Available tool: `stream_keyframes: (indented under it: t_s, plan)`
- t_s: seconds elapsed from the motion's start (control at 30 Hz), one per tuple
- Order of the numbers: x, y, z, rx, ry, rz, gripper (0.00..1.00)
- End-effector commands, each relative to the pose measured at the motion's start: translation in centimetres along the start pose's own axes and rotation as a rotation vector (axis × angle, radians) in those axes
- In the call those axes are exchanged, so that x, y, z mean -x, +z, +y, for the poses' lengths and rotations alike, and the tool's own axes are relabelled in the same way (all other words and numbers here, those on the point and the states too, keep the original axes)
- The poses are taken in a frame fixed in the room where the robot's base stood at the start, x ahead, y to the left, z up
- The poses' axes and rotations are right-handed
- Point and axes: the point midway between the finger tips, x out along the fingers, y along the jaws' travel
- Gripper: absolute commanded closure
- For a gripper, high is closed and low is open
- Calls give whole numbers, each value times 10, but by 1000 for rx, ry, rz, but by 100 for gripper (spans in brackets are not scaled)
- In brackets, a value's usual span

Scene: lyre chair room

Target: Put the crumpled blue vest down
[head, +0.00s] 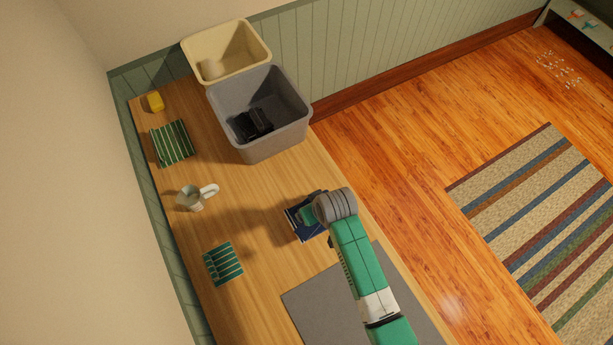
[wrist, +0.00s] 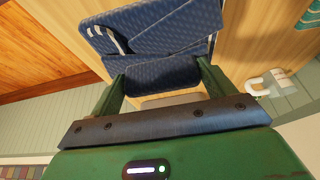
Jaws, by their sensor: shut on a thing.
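The crumpled blue vest (head: 293,222) is dark blue and shows over the middle of the wooden table in the head view, partly hidden by my gripper (head: 312,214). In the wrist view the vest (wrist: 165,38) is patterned blue with a pale strip at its left, and it fills the space between the fingers. My gripper (wrist: 160,85) is shut on the vest. A dark shadow lies on the table to the left of the vest; I cannot tell how high it is held.
A grey bin (head: 295,124) with black items stands beyond the vest, beside a cream bin (head: 196,58). A white mug (head: 192,198), two green striped cloths (head: 172,143) (head: 223,264) and a yellow block (head: 155,102) line the left side. A grey mat (head: 315,305) lies nearer me.

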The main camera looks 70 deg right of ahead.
Motion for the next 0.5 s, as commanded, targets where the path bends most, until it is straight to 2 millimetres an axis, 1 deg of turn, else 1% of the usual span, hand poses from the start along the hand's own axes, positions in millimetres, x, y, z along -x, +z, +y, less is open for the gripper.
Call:
stream_keyframes:
  t_s: [0.03, 0.1, 0.2, 0.3, 0.5]
  plan:
    - [6, 15, -2, 1, 0, -2, 45]
    - [14, 31, -3, 0, 0, -2, 45]
    - [24, 48, -5, 1, 0, -1, 45]
    - [30, 58, -7, 0, 0, -1, 45]
    - [34, 65, -8, -1, 0, 0, 45]
